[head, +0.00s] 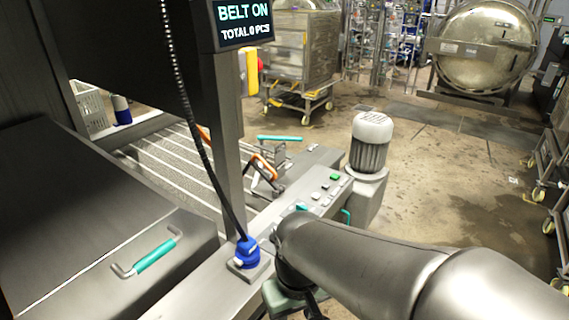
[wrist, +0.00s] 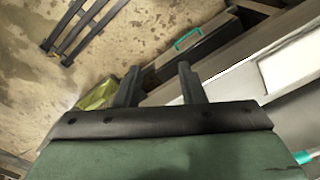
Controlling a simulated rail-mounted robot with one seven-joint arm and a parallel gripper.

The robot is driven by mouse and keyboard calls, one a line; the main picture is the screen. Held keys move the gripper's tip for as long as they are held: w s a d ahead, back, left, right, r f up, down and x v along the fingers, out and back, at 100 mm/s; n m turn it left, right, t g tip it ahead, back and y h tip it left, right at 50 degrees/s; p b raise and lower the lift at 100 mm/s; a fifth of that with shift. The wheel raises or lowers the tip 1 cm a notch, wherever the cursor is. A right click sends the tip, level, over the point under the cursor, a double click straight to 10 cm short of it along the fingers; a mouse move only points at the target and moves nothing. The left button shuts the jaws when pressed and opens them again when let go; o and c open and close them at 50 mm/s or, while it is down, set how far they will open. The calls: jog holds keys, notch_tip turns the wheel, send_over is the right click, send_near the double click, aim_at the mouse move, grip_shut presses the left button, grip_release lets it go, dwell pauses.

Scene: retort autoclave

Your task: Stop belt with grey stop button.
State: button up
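The belt's control strip runs along the conveyor side in the head view, with a green button (head: 335,177) and several small grey or pale buttons (head: 316,196) beside it. I cannot tell which grey one is the stop button. The display (head: 243,22) above reads "BELT ON" and "TOTAL: 0 PCS". The slatted belt (head: 180,165) lies behind the strip. My gripper is mostly hidden by my arm in the head view, low beside the near part of the strip. In the wrist view my gripper (wrist: 158,80) has its two fingers apart with nothing between them. No button is recognisable there.
A blue fitting with a cable (head: 246,252) stands on the rail left of my arm. A motor (head: 371,145) stands past the buttons. A steel cover with a teal handle (head: 155,255) is at left. Open floor (head: 430,160) lies beyond at right.

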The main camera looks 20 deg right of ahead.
grip_shut()
dwell(1.6)
